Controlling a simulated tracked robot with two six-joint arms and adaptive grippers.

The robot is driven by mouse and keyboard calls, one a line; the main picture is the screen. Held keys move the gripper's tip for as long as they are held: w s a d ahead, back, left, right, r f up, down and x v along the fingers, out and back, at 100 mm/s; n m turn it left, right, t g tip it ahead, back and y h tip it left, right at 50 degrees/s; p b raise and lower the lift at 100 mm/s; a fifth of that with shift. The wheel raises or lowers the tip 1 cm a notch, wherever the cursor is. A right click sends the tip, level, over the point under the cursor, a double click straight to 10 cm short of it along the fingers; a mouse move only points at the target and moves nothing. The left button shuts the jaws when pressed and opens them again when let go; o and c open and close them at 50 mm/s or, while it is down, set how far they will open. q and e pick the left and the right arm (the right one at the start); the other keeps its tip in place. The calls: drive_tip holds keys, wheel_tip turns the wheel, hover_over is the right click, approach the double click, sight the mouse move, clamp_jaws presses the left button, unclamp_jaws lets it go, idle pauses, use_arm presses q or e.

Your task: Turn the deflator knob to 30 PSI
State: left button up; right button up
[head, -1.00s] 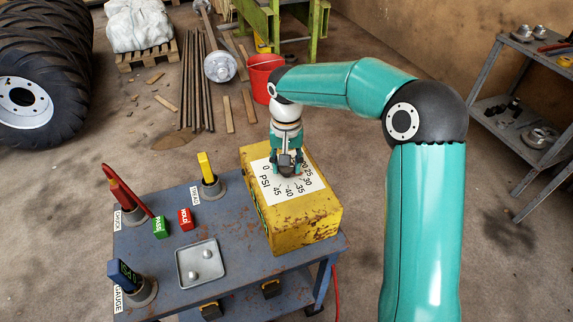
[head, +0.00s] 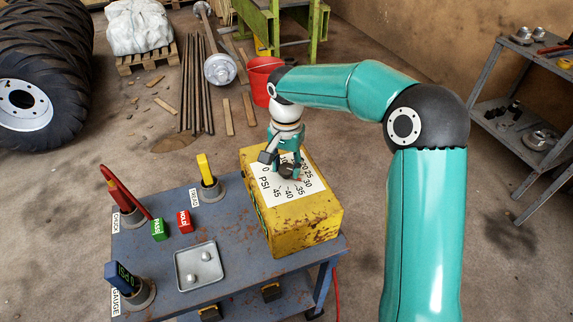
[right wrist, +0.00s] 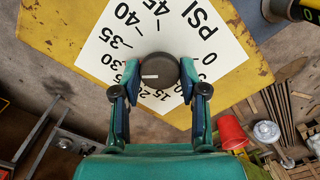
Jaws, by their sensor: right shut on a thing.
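The deflator is a yellow, rust-worn box (head: 300,220) on the blue-grey cart, with a white PSI dial plate (head: 268,194) on top. Its dark round knob (head: 287,171) also shows in the right wrist view (right wrist: 160,68). A short white mark on the knob points left in the wrist view, toward the 25 to 30 side of the dial; the exact reading is hard to tell. My right gripper (head: 287,164) points down, its two fingers on either side of the knob, shut on it. The fingers partly hide the low numbers. My left gripper is out of view.
On the cart (head: 235,281) are a tray (head: 183,276) with small round pieces, green (head: 159,230) and red (head: 184,222) blocks, and holders with a red tool (head: 120,188), yellow tool (head: 205,168) and blue gauge (head: 121,277). A red bucket (head: 262,86) stands on the floor behind.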

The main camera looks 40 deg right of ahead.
sight(286, 168)
drive_tip(key=shift+w+r, duration=0.15)
drive_tip(key=shift+r, duration=0.05)
drive_tip(key=o, duration=1)
drive_tip(key=shift+o, duration=0.7)
drive_tip(key=shift+f, duration=0.1)
wheel_tip(286, 168, up, 12)
